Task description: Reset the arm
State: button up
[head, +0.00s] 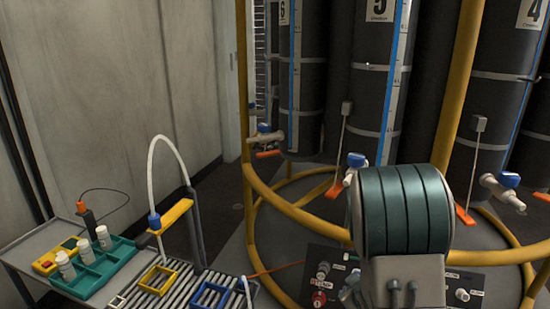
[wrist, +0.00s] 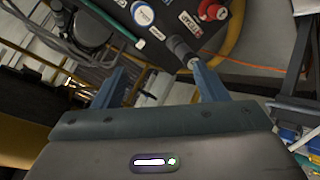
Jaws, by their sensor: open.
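My gripper (wrist: 155,88) shows in the wrist view with its two blue-grey fingers spread well apart. It is open, and nothing is held between the fingers. Beyond the fingers is a dark control panel (wrist: 225,30) with a red knob and round white and blue parts. In the head view a part of my arm, teal and ribbed, stands in front of the panel (head: 325,270) and hides some of it. The gripper fingers cannot be made out in the head view.
Yellow rails (head: 300,212) curve around dark numbered tanks (head: 375,85) with blue-handled valves. At lower left, a grey bench (head: 35,250) carries a green rack (head: 100,265) with white bottles, a yellow device (head: 55,257) and a slatted drain rack (head: 160,297). A white hose arches above it.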

jog(key=s+a+r+m+g+p, duration=0.3)
jog(key=s+r+p, duration=0.3)
jog(key=s+r, duration=0.6)
jog(key=s+a+r+m+g+p, duration=0.4)
jog(key=s+r+p, duration=0.3)
jog(key=r, duration=1.1)
jog(key=s, duration=0.4)
jog(key=shift+s+r+y+p, duration=0.25)
jog(key=shift+s+y+p, duration=0.05)
jog(key=shift+s+y, duration=0.1)
jog(key=shift+a, duration=0.1)
